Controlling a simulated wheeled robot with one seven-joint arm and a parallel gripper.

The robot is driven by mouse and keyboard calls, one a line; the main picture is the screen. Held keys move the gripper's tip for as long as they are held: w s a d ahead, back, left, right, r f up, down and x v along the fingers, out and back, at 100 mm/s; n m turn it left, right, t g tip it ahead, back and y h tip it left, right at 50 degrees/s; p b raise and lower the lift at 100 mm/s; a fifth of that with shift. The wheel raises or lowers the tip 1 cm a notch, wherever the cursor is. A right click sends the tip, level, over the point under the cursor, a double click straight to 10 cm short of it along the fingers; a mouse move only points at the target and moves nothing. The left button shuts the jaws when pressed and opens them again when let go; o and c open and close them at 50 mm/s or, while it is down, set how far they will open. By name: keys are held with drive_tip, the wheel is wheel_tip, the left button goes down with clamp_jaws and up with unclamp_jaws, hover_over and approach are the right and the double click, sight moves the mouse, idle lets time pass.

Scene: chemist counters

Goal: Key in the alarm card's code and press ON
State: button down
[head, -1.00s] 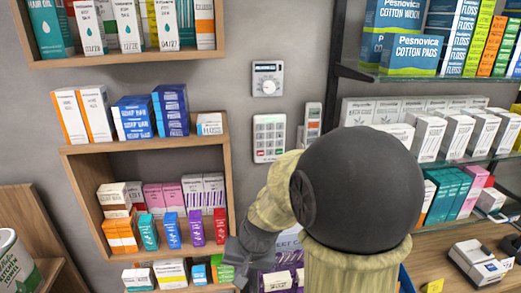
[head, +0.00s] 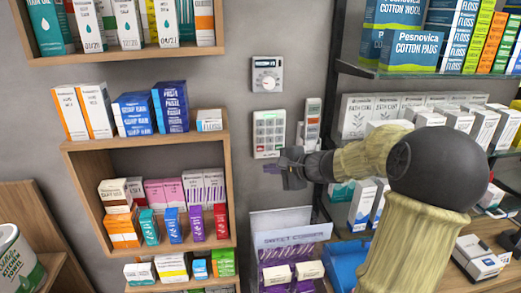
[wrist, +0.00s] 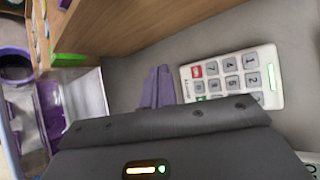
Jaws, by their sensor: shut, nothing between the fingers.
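The white keypad (head: 268,133) is fixed to the grey wall, right of the wooden shelf unit. In the wrist view the keypad (wrist: 246,76) lies sideways, with grey number keys, a red key (wrist: 196,71), part of a green key (wrist: 200,98) and a lit green display strip (wrist: 273,81). My gripper (head: 270,169) is shut and empty, just below the keypad in the head view. Its purple fingers (wrist: 157,87) show beside the red-key end in the wrist view and look apart from the keys. I cannot make out an alarm card.
A white handset-like unit (head: 312,122) is close at the keypad's right. The wooden shelf (head: 150,142) with boxes stands left; glass shelves with boxes (head: 400,110) stand right. A display of boxes (head: 290,240) is below.

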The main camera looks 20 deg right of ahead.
drive_tip(key=shift+w, duration=0.15)
drive_tip(key=p, duration=0.5)
approach(260, 149)
drive_tip(key=shift+w+a+f, duration=1.75)
drive_tip(key=shift+w+a, duration=0.15)
drive_tip(key=shift+w, duration=0.05)
drive_tip(key=shift+w, duration=0.2)
drive_tip(key=shift+w+d, duration=0.1)
drive_tip(key=shift+w, duration=0.1)
